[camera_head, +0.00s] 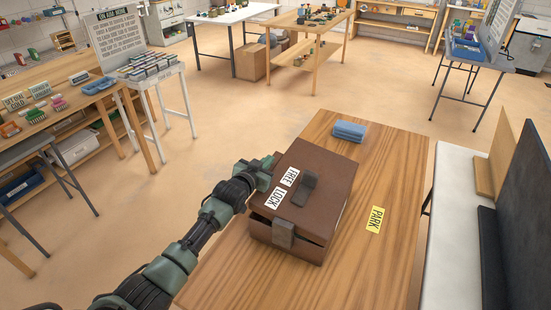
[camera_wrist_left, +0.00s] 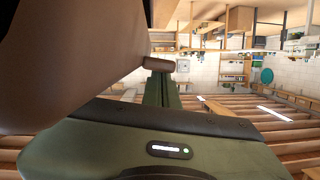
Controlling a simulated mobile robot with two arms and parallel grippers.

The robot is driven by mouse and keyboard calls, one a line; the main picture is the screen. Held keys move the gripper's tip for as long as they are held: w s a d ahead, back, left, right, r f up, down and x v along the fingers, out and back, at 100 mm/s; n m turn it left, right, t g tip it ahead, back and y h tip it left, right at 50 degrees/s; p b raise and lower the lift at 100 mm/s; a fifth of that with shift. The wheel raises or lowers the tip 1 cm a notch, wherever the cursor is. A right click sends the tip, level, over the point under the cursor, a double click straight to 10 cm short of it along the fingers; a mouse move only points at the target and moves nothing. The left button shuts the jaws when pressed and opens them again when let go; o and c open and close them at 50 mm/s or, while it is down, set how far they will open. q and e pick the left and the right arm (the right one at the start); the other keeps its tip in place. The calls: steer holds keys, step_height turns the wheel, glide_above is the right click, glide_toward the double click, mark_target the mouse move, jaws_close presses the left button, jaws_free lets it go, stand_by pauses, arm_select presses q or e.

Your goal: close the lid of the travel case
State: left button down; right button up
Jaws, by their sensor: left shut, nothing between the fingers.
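The travel case (camera_head: 318,170) is a brown box on the wooden table, with a grey handle (camera_head: 305,189) on its lid and a grey latch (camera_head: 284,233) at the front. Its lid is down over the body, with a dark gap under the lid's front edge, so it looks slightly ajar. White labels reading FREE and LOCK are on the lid's left part. My left gripper (camera_head: 264,166) is shut and empty at the case's far left side; I cannot tell if it touches. In the left wrist view its green fingers (camera_wrist_left: 163,90) are beside a large brown surface, probably the case.
The wooden table (camera_head: 380,270) also holds a folded blue cloth (camera_head: 349,131) behind the case and a yellow PARK label (camera_head: 375,219) to its right. A white surface with dark upright panels (camera_head: 524,220) stands at the right. The table's right part is clear.

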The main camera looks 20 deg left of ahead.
arm_select(q)
steer(key=f, duration=0.1)
steer(key=a+f+b, duration=0.1)
steer(key=f, duration=0.1)
steer(key=shift+w+b, duration=0.1)
steer(key=shift+b, duration=0.2)
arm_select(e)
step_height(320, 180, down, 2)
steer(key=shift+a+f, duration=0.1)
steer(key=shift+f, duration=0.05)
arm_select(q)
steer(key=shift+d+r, duration=0.1)
arm_select(e)
steer(key=shift+a, duration=0.1)
